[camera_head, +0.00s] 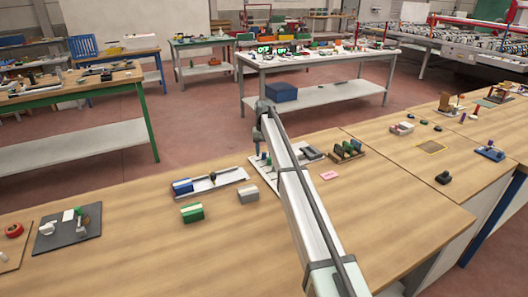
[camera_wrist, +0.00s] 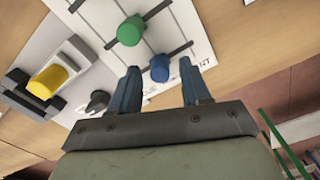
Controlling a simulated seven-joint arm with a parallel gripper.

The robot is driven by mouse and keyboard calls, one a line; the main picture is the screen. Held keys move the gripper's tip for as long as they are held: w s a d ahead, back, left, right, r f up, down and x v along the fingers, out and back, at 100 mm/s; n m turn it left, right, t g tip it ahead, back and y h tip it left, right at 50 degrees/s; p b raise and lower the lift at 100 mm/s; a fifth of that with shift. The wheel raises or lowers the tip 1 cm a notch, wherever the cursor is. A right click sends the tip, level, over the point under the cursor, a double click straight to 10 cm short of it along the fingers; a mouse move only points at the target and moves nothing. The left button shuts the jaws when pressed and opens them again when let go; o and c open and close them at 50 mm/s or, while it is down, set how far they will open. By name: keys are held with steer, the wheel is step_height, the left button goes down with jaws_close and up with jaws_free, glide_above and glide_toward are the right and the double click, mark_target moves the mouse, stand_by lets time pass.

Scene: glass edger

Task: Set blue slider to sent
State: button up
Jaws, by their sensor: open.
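The white slider panel (camera_wrist: 187,18) lies on the wooden bench, with dark slots and two round knobs visible. The blue slider knob (camera_wrist: 160,68) sits on one slot near the panel edge, close to printed letters ending in "NT". A green slider knob (camera_wrist: 131,31) sits on a neighbouring slot. My gripper (camera_wrist: 159,66) is open, its two fingertips on either side of the blue knob with gaps visible; I cannot tell whether they reach its height. In the head view, my gripper (camera_head: 258,152) is over the panel (camera_head: 265,178), mostly hidden by my arm.
A yellow knob (camera_wrist: 47,82) on a grey and black fixture and a black knob (camera_wrist: 97,102) are beside the panel. On the bench, a green block (camera_head: 192,212), a grey block (camera_head: 248,196), a rack (camera_head: 358,155) and a pink note (camera_head: 329,175) stand around.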

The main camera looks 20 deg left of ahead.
jaws_close()
stand_by(0.5)
